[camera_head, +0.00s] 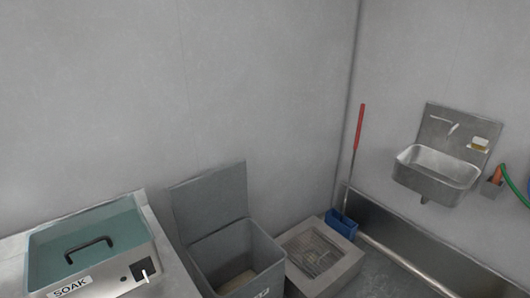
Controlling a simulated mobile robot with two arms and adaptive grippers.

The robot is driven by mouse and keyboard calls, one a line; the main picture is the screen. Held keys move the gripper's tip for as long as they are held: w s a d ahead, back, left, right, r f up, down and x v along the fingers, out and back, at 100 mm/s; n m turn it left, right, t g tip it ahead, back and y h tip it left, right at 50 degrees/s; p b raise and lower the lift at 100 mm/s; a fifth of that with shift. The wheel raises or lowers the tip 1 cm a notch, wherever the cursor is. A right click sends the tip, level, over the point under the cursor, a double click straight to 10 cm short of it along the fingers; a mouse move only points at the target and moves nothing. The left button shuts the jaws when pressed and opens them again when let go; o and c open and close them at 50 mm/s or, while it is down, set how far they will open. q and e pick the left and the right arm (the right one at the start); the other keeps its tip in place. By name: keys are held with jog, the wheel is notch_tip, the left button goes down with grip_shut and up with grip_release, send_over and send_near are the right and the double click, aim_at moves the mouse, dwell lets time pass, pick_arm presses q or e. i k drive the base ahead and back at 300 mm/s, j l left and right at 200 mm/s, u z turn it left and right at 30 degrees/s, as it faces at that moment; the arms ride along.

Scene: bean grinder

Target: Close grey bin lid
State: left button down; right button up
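The grey bin (266,252) stands on the floor at the bottom centre, against the back wall. Its lid (210,197) is open and stands upright behind the opening, leaning near the wall. The inside of the bin shows, with something pale at its bottom. The bin's front is partly cut off by the lower picture edge. Neither of my grippers is in the head view.
Left of the bin is a counter with a soak tank (140,238) with a black handle. Right of it is a low floor basin with a grate (312,252), a blue bucket (342,224) with a red-handled mop, and a wall sink (436,172).

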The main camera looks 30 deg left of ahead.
aim_at(203, 204)
jog(key=i+z, duration=0.1)
jog(key=i, duration=0.8)
